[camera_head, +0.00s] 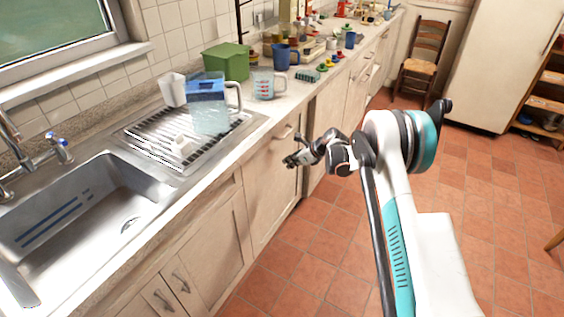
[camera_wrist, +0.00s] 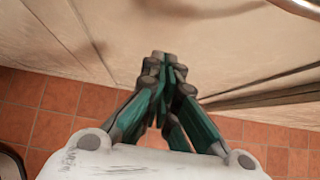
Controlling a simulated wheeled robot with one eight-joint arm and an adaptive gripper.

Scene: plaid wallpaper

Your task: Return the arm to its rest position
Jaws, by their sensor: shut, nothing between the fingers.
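My gripper (camera_head: 290,161) is in front of the cream cabinet doors below the counter, at the middle of the head view. In the wrist view its fingers (camera_wrist: 164,58) meet at the tips, with nothing between them. My white and teal arm rises from the bottom right of the head view and bends left toward the cabinets. The wrist view faces a pale cabinet front (camera_wrist: 130,30), with a metal handle (camera_wrist: 300,8) at the top right. I cannot tell whether the fingertips touch the cabinet.
The counter (camera_head: 262,112) holds a pitcher (camera_head: 209,105), a green box (camera_head: 226,62), a measuring cup (camera_head: 264,86) and blue mugs (camera_head: 285,56). A sink (camera_head: 80,212) is at left. Tiled floor (camera_head: 320,250) is open around my arm. A chair (camera_head: 424,55) stands at the back.

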